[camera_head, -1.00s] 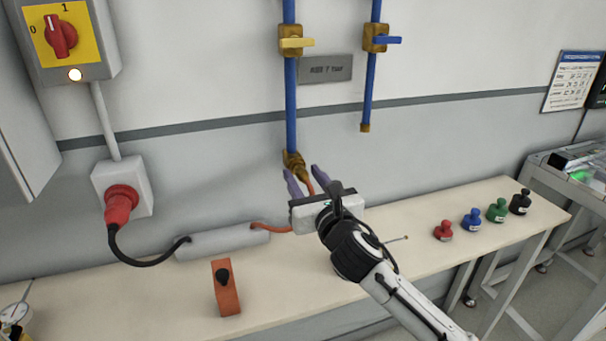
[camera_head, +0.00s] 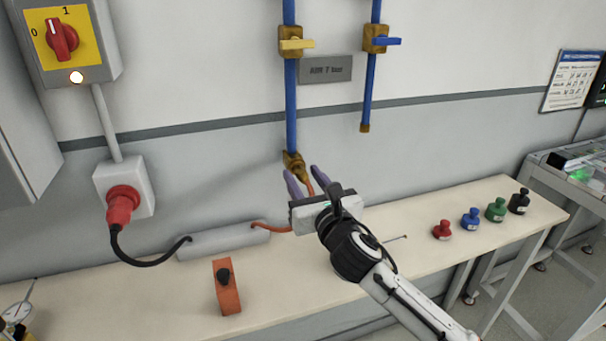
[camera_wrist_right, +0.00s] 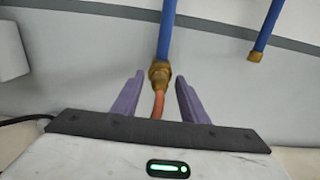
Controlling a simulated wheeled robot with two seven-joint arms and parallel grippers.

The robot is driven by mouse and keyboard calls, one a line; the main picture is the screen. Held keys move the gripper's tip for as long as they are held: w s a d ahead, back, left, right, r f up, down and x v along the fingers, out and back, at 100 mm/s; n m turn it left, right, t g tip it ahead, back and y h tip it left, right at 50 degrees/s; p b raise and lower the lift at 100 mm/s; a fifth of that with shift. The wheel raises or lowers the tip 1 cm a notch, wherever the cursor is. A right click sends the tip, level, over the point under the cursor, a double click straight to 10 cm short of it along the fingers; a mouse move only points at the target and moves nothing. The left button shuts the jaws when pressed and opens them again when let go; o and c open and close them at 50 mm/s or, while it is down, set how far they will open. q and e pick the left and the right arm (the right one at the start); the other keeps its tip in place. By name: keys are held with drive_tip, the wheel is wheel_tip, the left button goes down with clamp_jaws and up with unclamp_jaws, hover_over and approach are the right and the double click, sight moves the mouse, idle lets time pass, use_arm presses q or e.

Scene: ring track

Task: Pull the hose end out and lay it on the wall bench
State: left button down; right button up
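The orange hose (camera_head: 271,228) runs from the grey cylinder on the bench, passes behind my right gripper and rises to the brass fitting (camera_head: 293,165) at the bottom of the left blue pipe. In the right wrist view the hose end (camera_wrist_right: 159,104) meets the brass fitting (camera_wrist_right: 159,74). My right gripper (camera_head: 305,180) is open, its purple fingers on either side of the hose just below the fitting; the right wrist view shows gaps on both sides (camera_wrist_right: 158,92). The wall bench (camera_head: 400,275) is pale wood along the wall. My left gripper is not in view.
A grey cylinder (camera_head: 222,242) and an orange block with a black knob (camera_head: 227,288) stand on the bench left of my gripper. Red, blue, green and black knobbed weights (camera_head: 442,230) stand to the right. Valves with yellow (camera_head: 296,44) and blue (camera_head: 387,42) handles are above.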

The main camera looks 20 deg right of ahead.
sight(307, 182)
clamp_jaws()
drive_tip(key=shift+s+p, duration=0.95)
drive_tip(key=shift+s, duration=0.95)
drive_tip(key=shift+s+d, duration=0.1)
drive_tip(key=shift+s, duration=1)
